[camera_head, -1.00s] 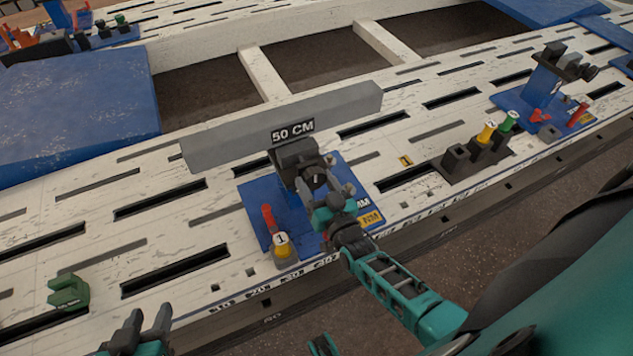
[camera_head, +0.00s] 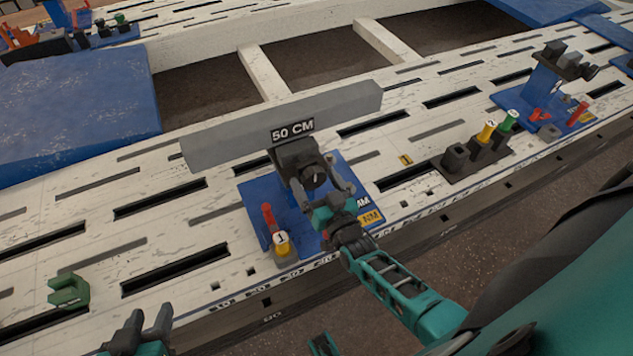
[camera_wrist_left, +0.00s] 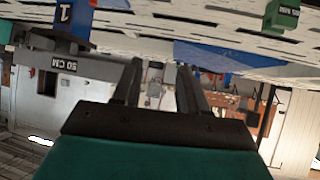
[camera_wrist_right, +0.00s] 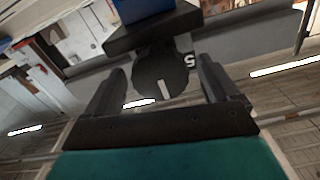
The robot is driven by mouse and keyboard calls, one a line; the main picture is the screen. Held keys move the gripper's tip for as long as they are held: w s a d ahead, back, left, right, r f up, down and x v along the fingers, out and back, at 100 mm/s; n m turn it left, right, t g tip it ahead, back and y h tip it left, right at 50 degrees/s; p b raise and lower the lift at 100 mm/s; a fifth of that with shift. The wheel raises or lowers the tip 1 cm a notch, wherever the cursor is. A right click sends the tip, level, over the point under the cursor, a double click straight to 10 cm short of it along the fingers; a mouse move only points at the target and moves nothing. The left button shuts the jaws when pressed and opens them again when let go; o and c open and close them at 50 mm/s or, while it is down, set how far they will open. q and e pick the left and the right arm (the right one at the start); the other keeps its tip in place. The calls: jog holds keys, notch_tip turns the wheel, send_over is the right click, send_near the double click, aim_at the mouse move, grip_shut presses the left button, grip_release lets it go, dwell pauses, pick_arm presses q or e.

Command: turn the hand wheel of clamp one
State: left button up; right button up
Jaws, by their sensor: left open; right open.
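Clamp one stands on a blue base plate (camera_head: 258,212) with a dark block-shaped head (camera_head: 296,153). Its dark round hand wheel (camera_head: 314,177) faces my right gripper (camera_head: 324,188). In the right wrist view the wheel (camera_wrist_right: 150,82) shows a short white mark near its lower right. The open fingers (camera_wrist_right: 160,90) stand to either side of it, apart from its rim as far as I can see. My left gripper (camera_head: 146,328) is open and empty at the bench's front edge, well left of the clamp; its fingers also show in the left wrist view (camera_wrist_left: 160,85).
A grey bar marked 50 CM (camera_head: 225,143) lies behind the clamp head. A yellow-topped piece marked 1 (camera_head: 281,245) and a red handle (camera_head: 269,217) stand on the plate. A green block (camera_head: 69,291) lies left; a dark holder (camera_head: 478,158) and second clamp (camera_head: 550,80) stand right.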

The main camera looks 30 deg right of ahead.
jog(key=shift+s, duration=0.3)
pick_arm(q)
jog(key=shift+s+a+p, duration=0.3)
jog(key=shift+a+p, duration=0.25)
jog(key=shift+p, duration=0.35)
pick_arm(e)
jog(key=s, duration=1.2)
jog(key=shift+s+a, duration=0.15)
jog(key=shift+a, duration=0.2)
pick_arm(q)
jog(key=shift+w+d+r, duration=0.1)
jog(key=shift+w+r, duration=0.05)
jog(key=shift+r, duration=0.15)
jog(key=shift+y, duration=0.5)
jog(key=r+p, duration=0.1)
jog(key=p, duration=0.1)
jog(key=a+r+p, duration=0.1)
jog(key=p, duration=0.1)
jog(key=s+a+r+p, duration=0.1)
jog(key=p, duration=0.1)
jog(key=shift+r, duration=0.15)
pick_arm(e)
jog(key=s+a+r+n+g+y, duration=0.2)
jog(key=a+r+n+g+y, duration=0.1)
jog(key=r+g, duration=0.4)
jog(key=shift+s+a+r+n, duration=0.4)
jog(key=shift+a+r+n, duration=0.5)
jog(key=shift+a, duration=0.3)
